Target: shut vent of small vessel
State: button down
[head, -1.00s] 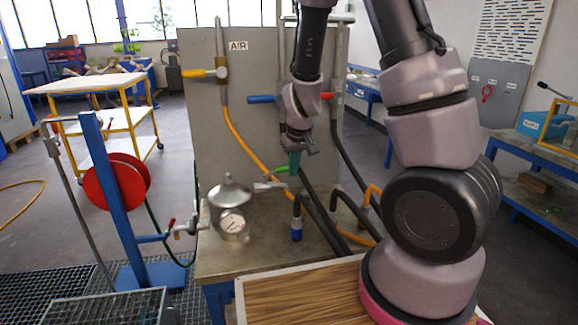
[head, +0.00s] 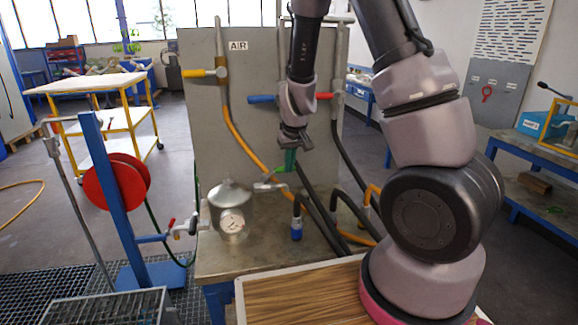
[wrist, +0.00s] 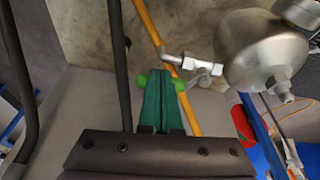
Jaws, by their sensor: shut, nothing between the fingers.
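The small silver vessel (head: 232,205) with a round gauge (head: 232,222) stands on the bench; its domed body is also at the upper right of the wrist view (wrist: 262,50). A metal valve fitting (wrist: 197,66) projects from its side. A bright green lever (head: 281,169) is by that fitting, and its green ends (wrist: 142,80) show on both sides of my fingertips in the wrist view. My gripper (head: 290,160), with teal fingers, is shut and empty, right at the lever; I cannot tell whether it touches. The fingers hide the lever's middle.
A grey panel (head: 205,130) marked AIR stands behind, with yellow, blue and red handles. An orange hose (head: 240,140) and dark hoses run down close to my gripper. A blue-ended hose (head: 296,230) hangs right of the vessel. The bench front (head: 230,262) is mostly clear.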

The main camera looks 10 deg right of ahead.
jog(key=shift+w+d+n, duration=0.1)
jog(key=shift+w+n, duration=0.2)
jog(key=shift+n, duration=0.1)
jog(key=w+n, duration=0.1)
jog(key=w+n+y, duration=0.1)
jog(key=n, duration=0.1)
jog(key=shift+w+d, duration=0.1)
jog(key=shift+d, duration=0.1)
jog(key=w+a+n+g+y, duration=0.2)
jog(key=w+a+n, duration=0.3)
jog(key=n, duration=0.6)
jog(key=shift+w+g, duration=0.5)
jog(key=shift+w, duration=0.25)
jog(key=shift+a, duration=0.1)
